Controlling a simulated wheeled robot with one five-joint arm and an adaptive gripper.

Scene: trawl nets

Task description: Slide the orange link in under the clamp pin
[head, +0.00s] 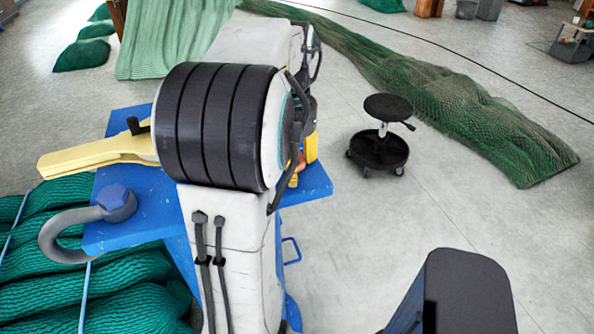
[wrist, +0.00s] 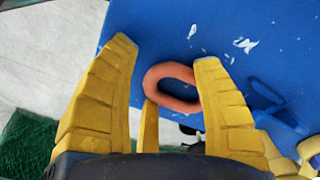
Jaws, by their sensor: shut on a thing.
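The orange link (wrist: 172,72), a rounded oblong ring, lies across the space between the yellow fingers of my gripper (wrist: 165,53) in the wrist view. My gripper is shut on it, over a blue top. The link's right side meets the right finger, and a thin yellow part stands at its lower left. In the head view my arm hides most of the gripper; a bit of yellow (head: 312,147) and an orange piece show past its right side. I cannot make out the clamp pin for certain; a blue fitting (wrist: 272,105) stands right of the fingers.
The blue bench top (head: 118,235) carries a grey shackle (head: 62,232) with a blue bolt and a yellow lever (head: 95,157) at left. Green netting (head: 125,285) lies beside it. A black stool (head: 380,150) stands on open floor at right.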

